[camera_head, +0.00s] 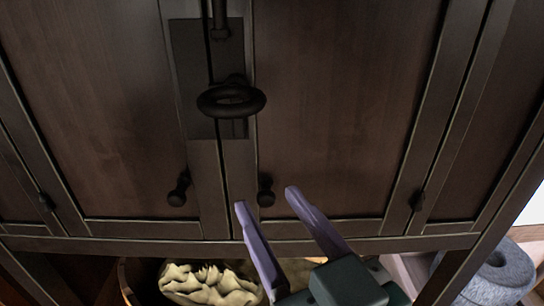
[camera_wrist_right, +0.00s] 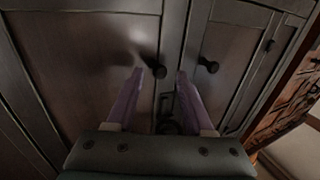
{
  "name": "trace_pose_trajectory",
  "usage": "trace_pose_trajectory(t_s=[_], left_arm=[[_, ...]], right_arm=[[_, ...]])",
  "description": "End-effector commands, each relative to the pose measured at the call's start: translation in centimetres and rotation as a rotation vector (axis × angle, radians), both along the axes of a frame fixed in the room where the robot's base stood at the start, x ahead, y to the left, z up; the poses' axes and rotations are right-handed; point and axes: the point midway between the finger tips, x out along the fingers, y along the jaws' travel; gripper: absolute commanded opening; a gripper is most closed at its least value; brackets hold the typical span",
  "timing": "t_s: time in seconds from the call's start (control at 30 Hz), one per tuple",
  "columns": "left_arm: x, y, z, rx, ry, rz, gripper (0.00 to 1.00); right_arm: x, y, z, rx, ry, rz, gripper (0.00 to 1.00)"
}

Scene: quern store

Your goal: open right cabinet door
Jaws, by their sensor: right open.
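The dark wooden cabinet's right door (camera_head: 335,120) is shut in the head view, flush with the left door (camera_head: 95,110). Its small dark knob (camera_head: 265,190) is near the door's lower left corner. My right gripper (camera_head: 266,198) comes up from below with two purple fingers apart, and the knob appears between their tips. In the right wrist view, which looks turned over, a knob (camera_wrist_right: 158,68) sits between the open fingertips (camera_wrist_right: 160,73). I cannot tell how much gap is left in depth. My left gripper is not in view.
A dark ring latch (camera_head: 231,100) hangs over the seam between the doors. The left door's knob (camera_head: 178,190) is close by. Below the cabinet are a basket with a pale cloth sack (camera_head: 210,285) and a grey round stone (camera_head: 500,275).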

Motion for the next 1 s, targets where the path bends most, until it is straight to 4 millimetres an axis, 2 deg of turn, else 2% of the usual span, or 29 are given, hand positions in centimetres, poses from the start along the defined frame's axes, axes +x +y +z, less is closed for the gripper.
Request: trace_pose_trajectory(t_s=[0.1, 0.37, 0.8, 1.0], left_arm=[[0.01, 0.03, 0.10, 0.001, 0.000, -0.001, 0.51], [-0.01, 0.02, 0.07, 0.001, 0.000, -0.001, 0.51], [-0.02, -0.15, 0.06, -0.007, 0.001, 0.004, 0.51], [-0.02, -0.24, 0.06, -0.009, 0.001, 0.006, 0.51]], right_arm=[[0.58, 0.23, 0.01, 0.000, 0.000, 0.000, 0.53], [0.64, 0.24, -0.04, 0.000, 0.001, -0.001, 0.51], [0.62, 0.23, -0.03, 0.000, 0.001, -0.001, 0.02], [0.61, 0.22, -0.02, 0.000, 0.001, -0.001, 0.00]])
